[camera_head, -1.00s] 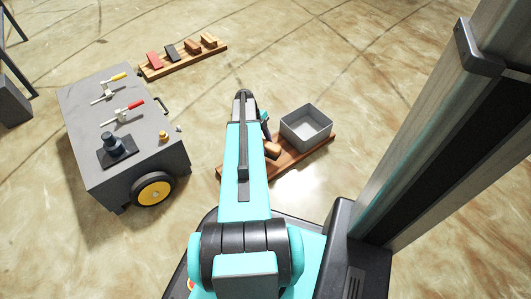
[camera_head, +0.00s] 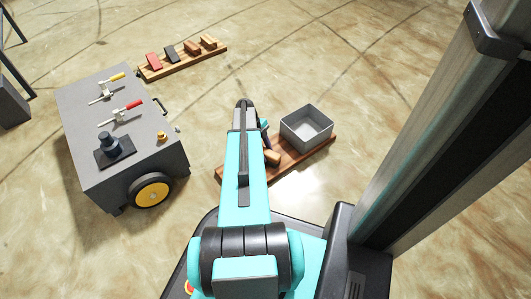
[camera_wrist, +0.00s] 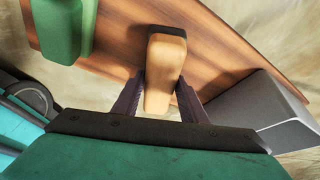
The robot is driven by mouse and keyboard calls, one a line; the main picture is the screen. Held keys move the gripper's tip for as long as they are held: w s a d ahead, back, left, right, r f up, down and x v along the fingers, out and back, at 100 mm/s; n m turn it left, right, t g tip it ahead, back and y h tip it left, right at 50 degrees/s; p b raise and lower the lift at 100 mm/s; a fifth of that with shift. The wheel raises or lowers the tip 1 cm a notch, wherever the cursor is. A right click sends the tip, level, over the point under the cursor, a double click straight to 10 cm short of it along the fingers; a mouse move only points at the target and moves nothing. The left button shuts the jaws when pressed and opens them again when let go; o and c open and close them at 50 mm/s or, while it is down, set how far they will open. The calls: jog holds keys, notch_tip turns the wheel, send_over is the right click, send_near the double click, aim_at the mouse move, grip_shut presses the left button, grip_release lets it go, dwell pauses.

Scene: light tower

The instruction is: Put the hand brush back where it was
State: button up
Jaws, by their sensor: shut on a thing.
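The hand brush (camera_wrist: 163,70), a tan wooden block with a dark strip along its far side, is between the two dark fingers of my gripper (camera_wrist: 158,92) in the wrist view. My gripper is shut on it. In the head view the brush (camera_head: 272,157) shows just below my gripper (camera_head: 267,138), partly hidden by my arm. It is over the left part of a brown wooden board (camera_head: 302,160). I cannot tell whether it touches the board.
A grey open bin (camera_head: 306,130) stands on the board's right part; its wall fills the wrist view's right side. A green object (camera_wrist: 62,28) is left of the brush. A grey wheeled cart (camera_head: 140,160) and a rack of several blocks (camera_head: 185,64) stand left.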

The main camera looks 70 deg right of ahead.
jog(key=shift+f, duration=0.1)
jog(key=o, duration=1)
jog(key=p+v, duration=0.5)
jog(key=v, duration=0.6)
jog(key=shift+w+r+p, duration=0.25)
jog(key=shift+r+p, duration=0.1)
jog(key=shift+r, duration=0.25)
